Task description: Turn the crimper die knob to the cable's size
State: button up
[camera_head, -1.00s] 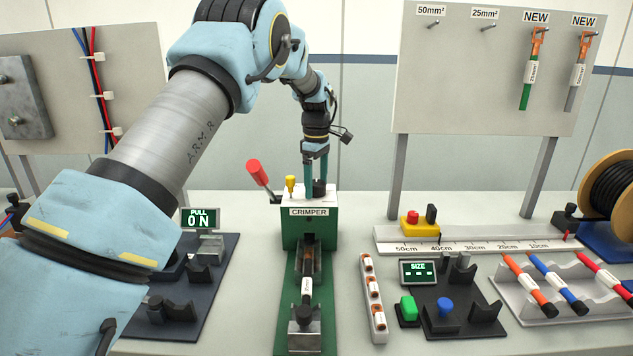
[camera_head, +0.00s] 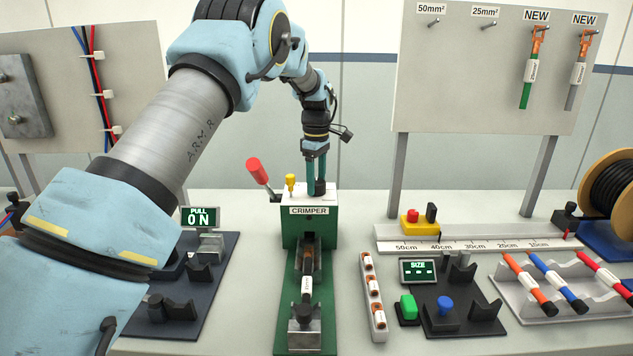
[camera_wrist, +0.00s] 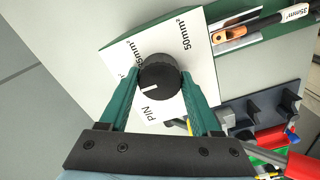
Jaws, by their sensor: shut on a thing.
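The green crimper (camera_head: 310,226) stands mid-bench with a white top. Its black die knob (camera_wrist: 160,72) shows in the wrist view, its white pointer line toward the printed "PIN". "50mm²" is printed at the upper right; a label ending "5mm²" at the left is partly hidden by a finger. My gripper (camera_head: 316,187) reaches down from above, its green fingers shut on the knob from both sides. The cable (camera_head: 307,287) lies in the green track before the crimper. In the wrist view, the cable's (camera_wrist: 288,14) tag appears to read 35mm².
A red-handled lever (camera_head: 258,172) and a yellow post (camera_head: 291,183) stand close left of my gripper. A "PULL ON" display (camera_head: 200,217) is at left. A "SIZE" display (camera_head: 418,270) showing dashes is at right. The bench behind the crimper is clear.

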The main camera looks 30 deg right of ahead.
aim_at(316, 181)
jog(key=m, duration=0.5)
jog(key=shift+m, duration=0.3)
jog(key=m, duration=0.6)
dwell(0.5)
jog(key=o, duration=1.4)
jog(key=shift+c, duration=0.2)
notch_tip(316, 181, up, 11)
jog(key=b, duration=0.2)
jog(key=shift+f, duration=0.1)
